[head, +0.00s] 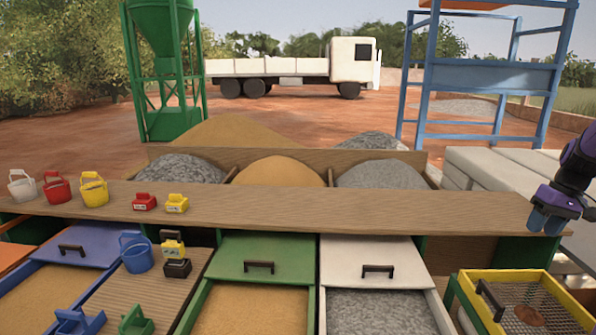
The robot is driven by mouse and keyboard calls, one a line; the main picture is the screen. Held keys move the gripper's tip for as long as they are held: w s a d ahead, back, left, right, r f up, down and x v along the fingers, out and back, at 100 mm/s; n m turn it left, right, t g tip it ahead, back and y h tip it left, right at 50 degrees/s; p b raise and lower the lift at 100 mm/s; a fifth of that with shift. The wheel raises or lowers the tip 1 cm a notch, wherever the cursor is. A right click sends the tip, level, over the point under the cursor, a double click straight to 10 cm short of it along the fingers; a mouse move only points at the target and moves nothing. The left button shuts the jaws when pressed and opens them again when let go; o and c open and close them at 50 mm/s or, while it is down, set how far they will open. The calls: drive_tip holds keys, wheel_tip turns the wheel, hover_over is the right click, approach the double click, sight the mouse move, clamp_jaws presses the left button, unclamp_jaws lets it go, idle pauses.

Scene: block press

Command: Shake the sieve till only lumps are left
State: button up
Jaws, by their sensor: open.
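The sieve (472,316) has a yellow frame, a wire mesh bottom and a black handle on its left side. It sits at the bottom right, cut off by the picture's edge. A reddish-brown lump or patch (528,315) shows on the mesh; how much fine material is there is too small to tell. My gripper (548,222), purple with blue fingers, is open and empty at the right end of the wooden shelf, above and behind the sieve and apart from it.
On the shelf (300,208) stand white (22,186), red (56,188) and yellow (94,189) buckets and two small boxes. Below are bins of sand (250,310) and gravel (375,312), with green and white lids. A blue bucket (136,253) stands left. The shelf's middle is clear.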

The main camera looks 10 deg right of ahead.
drive_tip(key=s+a+r+h, duration=0.1)
drive_tip(key=a+r, duration=0.4)
drive_tip(key=a, duration=0.3)
drive_tip(key=a+r+n+t+h, duration=0.1)
drive_tip(key=a+r, duration=0.3)
drive_tip(key=a, duration=0.3)
drive_tip(key=s+a+r+h, duration=0.1)
drive_tip(key=a+r, duration=0.4)
drive_tip(key=a, duration=0.3)
drive_tip(key=s+a+r+n+t, duration=0.1)
drive_tip(key=s+a+r+t, duration=0.2)
drive_tip(key=s+a, duration=1.1)
drive_tip(key=shift+a+n, duration=0.3)
drive_tip(key=shift+a, duration=0.05)
drive_tip(key=shift+s+a+f+t, duration=0.1)
drive_tip(key=shift+s+a+t, duration=0.1)
drive_tip(key=shift+s+t, duration=0.15)
drive_tip(key=shift+c, duration=0.2)
drive_tip(key=shift+s+f, duration=0.1)
drive_tip(key=shift+s, duration=0.15)
drive_tip(key=c, duration=0.7)
clamp_jaws()
drive_tip(key=shift+w, duration=0.1)
